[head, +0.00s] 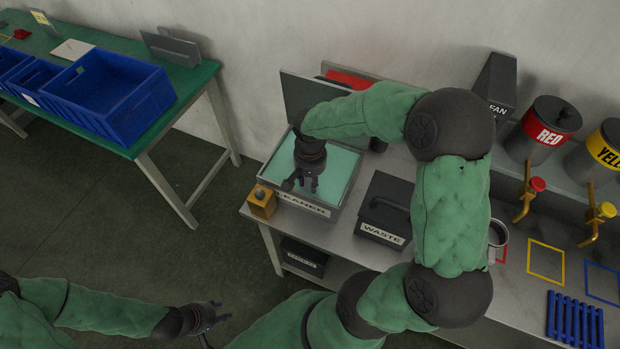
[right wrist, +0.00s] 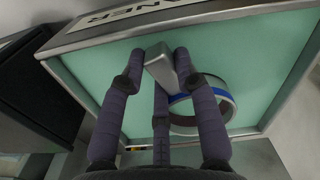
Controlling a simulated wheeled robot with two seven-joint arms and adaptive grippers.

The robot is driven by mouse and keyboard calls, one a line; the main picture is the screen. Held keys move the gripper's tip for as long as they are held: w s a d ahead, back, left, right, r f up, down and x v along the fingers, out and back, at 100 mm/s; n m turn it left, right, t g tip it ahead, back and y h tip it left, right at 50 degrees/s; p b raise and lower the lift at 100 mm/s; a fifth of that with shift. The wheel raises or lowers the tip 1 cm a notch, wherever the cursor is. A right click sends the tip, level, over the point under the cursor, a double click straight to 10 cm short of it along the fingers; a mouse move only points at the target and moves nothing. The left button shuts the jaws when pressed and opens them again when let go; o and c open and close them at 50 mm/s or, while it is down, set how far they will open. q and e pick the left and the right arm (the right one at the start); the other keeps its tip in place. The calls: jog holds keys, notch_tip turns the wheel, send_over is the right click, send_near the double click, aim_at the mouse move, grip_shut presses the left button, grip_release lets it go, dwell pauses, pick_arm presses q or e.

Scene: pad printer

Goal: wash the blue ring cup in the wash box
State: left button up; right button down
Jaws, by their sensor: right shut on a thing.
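The wash box (head: 342,165), labelled as cleaner, is an open metal tray with teal liquid or a teal floor. My right gripper (head: 307,185) points down inside its outline. In the right wrist view, my right gripper (right wrist: 160,75) is shut on the grey handle of the blue ring cup (right wrist: 222,97). The cup is pale metal with a blue band, over the teal area. I cannot tell how deep it sits. In the head view the cup is mostly hidden by the gripper. My left gripper (head: 220,322) is low at the front, empty, its fingers apart.
A black waste box (head: 384,208) stands right of the wash box, and a yellow block (head: 262,203) at its left front corner. Red (head: 545,133) and yellow (head: 606,152) ink tanks with taps stand at right. Blue bins (head: 108,92) are on the left table.

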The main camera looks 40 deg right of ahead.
jog(key=shift+f+b, duration=1.6)
jog(key=shift+f, duration=0.65)
jog(key=shift+r, duration=0.1)
dwell(1.5)
jog(key=shift+r+p, duration=4.1)
jog(key=shift+r, duration=1.3)
jog(key=shift+r+p, duration=1.45)
jog(key=shift+r, duration=0.55)
